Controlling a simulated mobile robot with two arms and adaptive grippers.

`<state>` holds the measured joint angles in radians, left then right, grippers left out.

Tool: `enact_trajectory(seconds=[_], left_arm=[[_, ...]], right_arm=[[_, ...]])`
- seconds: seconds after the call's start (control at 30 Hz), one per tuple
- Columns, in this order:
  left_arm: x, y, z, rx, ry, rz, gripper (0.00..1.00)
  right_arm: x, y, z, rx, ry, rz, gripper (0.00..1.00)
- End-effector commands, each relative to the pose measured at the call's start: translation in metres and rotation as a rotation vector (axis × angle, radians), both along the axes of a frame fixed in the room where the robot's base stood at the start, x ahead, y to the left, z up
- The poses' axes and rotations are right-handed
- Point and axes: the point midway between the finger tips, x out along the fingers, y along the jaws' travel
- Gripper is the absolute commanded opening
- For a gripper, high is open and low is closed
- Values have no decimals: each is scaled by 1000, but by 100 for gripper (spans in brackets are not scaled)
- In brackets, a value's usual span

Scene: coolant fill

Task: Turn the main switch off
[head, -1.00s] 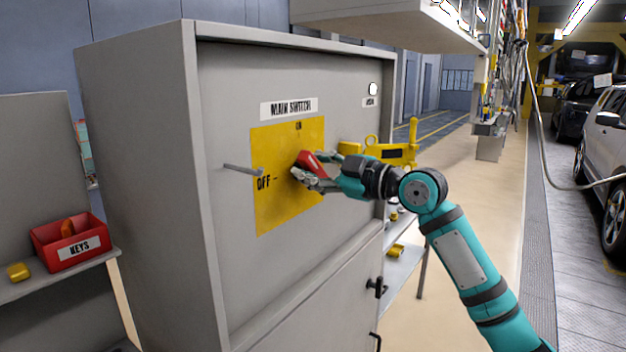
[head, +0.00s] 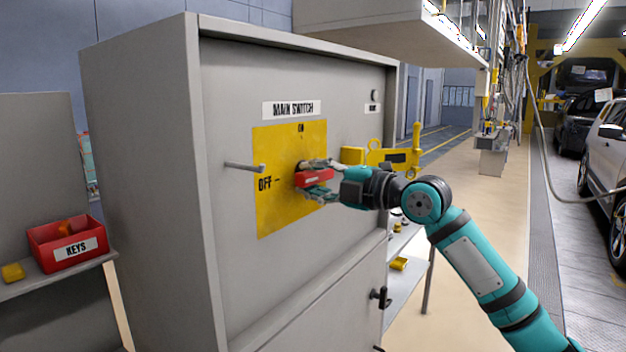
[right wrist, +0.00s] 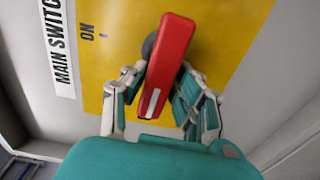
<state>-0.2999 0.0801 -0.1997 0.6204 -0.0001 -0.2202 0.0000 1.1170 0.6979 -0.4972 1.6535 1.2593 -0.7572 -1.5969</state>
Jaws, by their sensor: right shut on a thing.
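The main switch is a red handle (head: 314,179) on a dark round hub, on a yellow plate (head: 285,215) of the grey cabinet. The handle lies about level, in line with the OFF mark (head: 265,183); the ON mark (head: 300,128) is above. My right gripper (head: 312,181) is shut on the handle, one finger above and one below. In the right wrist view the red handle (right wrist: 168,60) runs between the fingers, with a white stripe at its near end. The small round lamp (head: 375,95) at the cabinet's upper right is dark. My left gripper is not in view.
A grey peg (head: 245,167) sticks out left of the plate. A yellow bracket (head: 385,158) is at the cabinet's right edge. A red KEYS bin (head: 68,243) and a yellow block (head: 13,272) are on the left shelf. An overhead shelf (head: 390,30) hangs above right.

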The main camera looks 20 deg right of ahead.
Motion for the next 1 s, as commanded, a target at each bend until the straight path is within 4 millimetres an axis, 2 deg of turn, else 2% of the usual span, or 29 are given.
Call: enact_trajectory(seconds=[0.03, 0.63, 0.67, 0.7, 0.8, 1.0], left_arm=[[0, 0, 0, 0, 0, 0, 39], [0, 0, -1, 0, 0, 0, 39], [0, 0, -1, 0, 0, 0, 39], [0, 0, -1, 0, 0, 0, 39], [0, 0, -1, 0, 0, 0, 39], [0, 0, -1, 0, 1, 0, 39]], right_arm=[[-1, -3, 9, -2, -28, -6, 0], [-1, -3, 9, -32, -53, -6, 0], [-1, -3, 9, -32, -53, -6, 31], [-1, -3, 9, -32, -53, -6, 36], [-1, -2, 8, -33, -49, -5, 48], [0, -1, 4, -34, -41, -2, 48]])
